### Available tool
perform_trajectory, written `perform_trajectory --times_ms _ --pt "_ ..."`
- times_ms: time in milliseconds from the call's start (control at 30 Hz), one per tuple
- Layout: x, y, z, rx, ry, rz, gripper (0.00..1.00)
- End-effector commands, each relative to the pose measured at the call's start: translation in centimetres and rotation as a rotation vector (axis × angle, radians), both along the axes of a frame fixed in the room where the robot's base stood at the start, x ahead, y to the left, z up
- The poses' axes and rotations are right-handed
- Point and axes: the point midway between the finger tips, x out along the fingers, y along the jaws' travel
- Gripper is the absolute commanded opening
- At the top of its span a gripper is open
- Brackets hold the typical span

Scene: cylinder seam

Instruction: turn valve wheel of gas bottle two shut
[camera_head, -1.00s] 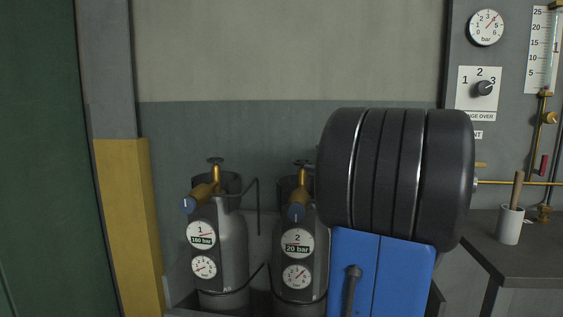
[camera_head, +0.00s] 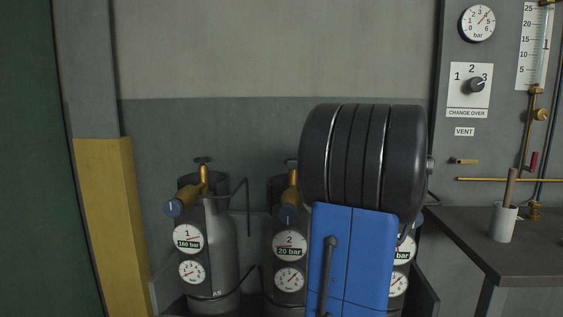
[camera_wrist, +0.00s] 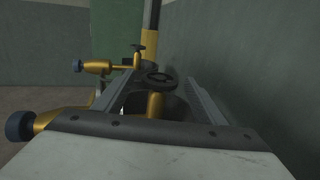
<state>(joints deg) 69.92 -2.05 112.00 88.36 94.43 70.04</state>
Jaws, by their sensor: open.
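Gas bottle two (camera_head: 291,268), grey with a "2 / 20 bar" gauge, stands between bottles one and three in the head view. Its dark valve wheel (camera_head: 291,162) shows just left of my arm's black link. In the wrist view the valve wheel (camera_wrist: 158,80) sits on a brass stem between the two grey fingers of my gripper (camera_wrist: 152,84). The fingers are spread apart, one on each side of the wheel, with gaps visible. How far they reach past the wheel is hard to tell. In the head view my gripper is hidden behind my arm.
Gas bottle one (camera_head: 210,255) stands left, its brass valve showing in the wrist view (camera_wrist: 98,67). Bottle three (camera_head: 402,262) is mostly hidden by my arm. A yellow-grey post (camera_head: 103,220) is left. A counter (camera_head: 480,245) with a white cup (camera_head: 503,222) is right.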

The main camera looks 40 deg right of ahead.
Motion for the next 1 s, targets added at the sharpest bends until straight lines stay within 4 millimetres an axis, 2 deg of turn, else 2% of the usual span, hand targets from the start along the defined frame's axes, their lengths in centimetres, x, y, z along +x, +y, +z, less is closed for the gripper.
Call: perform_trajectory --times_ms 200,400,600,900,1000 --pt "3.0 1.5 0.0 -0.001 0.0 0.003 0.64" --pt "5.0 2.4 0.0 0.0 -0.001 0.002 0.64" --pt "6.0 2.8 0.0 0.0 -0.001 0.001 0.64" --pt "6.1 2.8 0.0 0.0 -0.001 0.0 0.64" --pt "6.0 2.8 0.0 0.0 -0.001 0.0 0.4"
